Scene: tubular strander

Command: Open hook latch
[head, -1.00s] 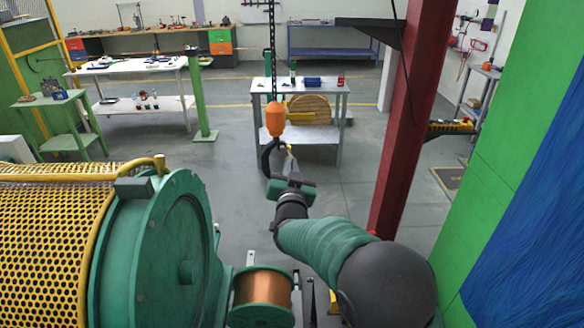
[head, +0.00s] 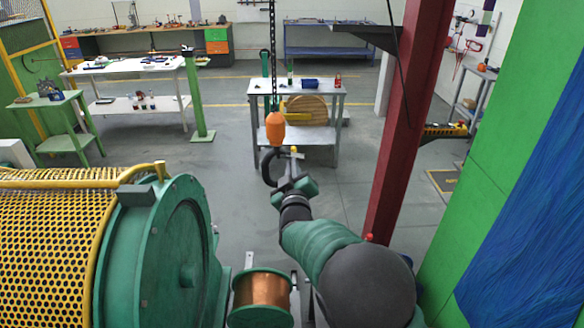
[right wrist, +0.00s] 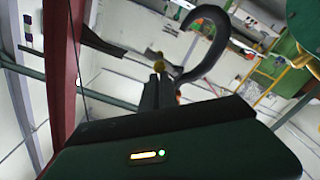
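A black crane hook (head: 268,168) hangs under an orange hook block (head: 276,129) on a dark chain. In the right wrist view the curved hook (right wrist: 222,45) stands just right of my fingertips. The hook latch shows as a small piece with a yellow end (head: 294,150) on the hook's right side; the yellow end (right wrist: 158,65) is at my fingertips in the wrist view. My right gripper (head: 292,163) reaches it from below. Its fingers (right wrist: 159,85) are close together and appear shut on the latch. They partly hide it. My left gripper is not in view.
A green drum with a yellow mesh guard (head: 55,240) fills the lower left, beside a copper spool (head: 262,290). A red column (head: 405,120) stands close right of my arm. A grey table (head: 325,90) is behind the hook. Open floor (head: 235,180) lies left of the hook.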

